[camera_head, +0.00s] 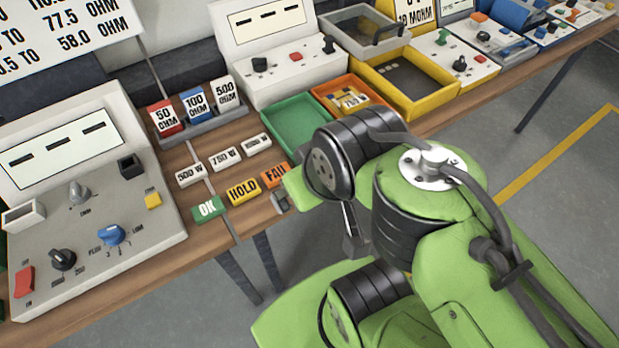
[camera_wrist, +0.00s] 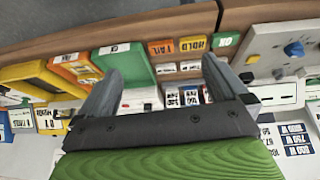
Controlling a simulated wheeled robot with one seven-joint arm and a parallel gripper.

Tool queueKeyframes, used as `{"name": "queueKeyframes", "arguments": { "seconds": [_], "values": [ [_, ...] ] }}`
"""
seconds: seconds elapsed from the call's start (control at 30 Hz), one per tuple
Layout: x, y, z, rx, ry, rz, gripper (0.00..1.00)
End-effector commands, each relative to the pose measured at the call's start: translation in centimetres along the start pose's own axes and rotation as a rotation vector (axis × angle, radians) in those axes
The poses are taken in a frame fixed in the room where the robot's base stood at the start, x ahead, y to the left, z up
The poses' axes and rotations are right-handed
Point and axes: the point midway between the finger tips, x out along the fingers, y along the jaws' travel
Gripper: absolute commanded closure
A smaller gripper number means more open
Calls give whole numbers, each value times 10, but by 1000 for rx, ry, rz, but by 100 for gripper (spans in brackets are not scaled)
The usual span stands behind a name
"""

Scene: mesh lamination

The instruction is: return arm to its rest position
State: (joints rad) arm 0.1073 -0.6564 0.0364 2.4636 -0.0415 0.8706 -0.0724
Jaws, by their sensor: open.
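My green arm folds across the right and lower part of the head view, in front of the bench's front edge. My gripper (camera_wrist: 162,66) shows in the wrist view with its two grey fingers spread wide apart and nothing between them touching either finger. In the head view the arm hides most of the gripper; only a small grey part shows near the orange FAIL block. In the wrist view the green tray (camera_wrist: 128,68) and the OK, HOLD and FAIL blocks lie beyond the fingers.
The wooden bench carries a control panel (camera_head: 75,185), the OK block (camera_head: 208,208), the HOLD block (camera_head: 243,190), the FAIL block (camera_head: 275,175), a green tray (camera_head: 297,124), an orange tray (camera_head: 333,87) and a yellow tray (camera_head: 397,108). Grey floor (camera_head: 545,205) is open at right.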

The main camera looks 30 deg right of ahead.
Motion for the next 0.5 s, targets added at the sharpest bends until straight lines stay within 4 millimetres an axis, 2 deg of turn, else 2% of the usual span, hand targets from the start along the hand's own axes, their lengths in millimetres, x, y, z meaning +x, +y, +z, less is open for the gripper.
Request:
{"name": "queueKeyframes", "arguments": {
  "seconds": [0.07, 0.17, 0.37, 0.5],
  "values": [
    [-7, -4, 13, 29, 24, -21, 0],
    [-9, -4, 18, 49, 28, -29, 0],
    [-9, -4, 17, 48, 28, -28, 0],
    [-28, -4, 8, 47, 29, -28, 0]
  ]
}}
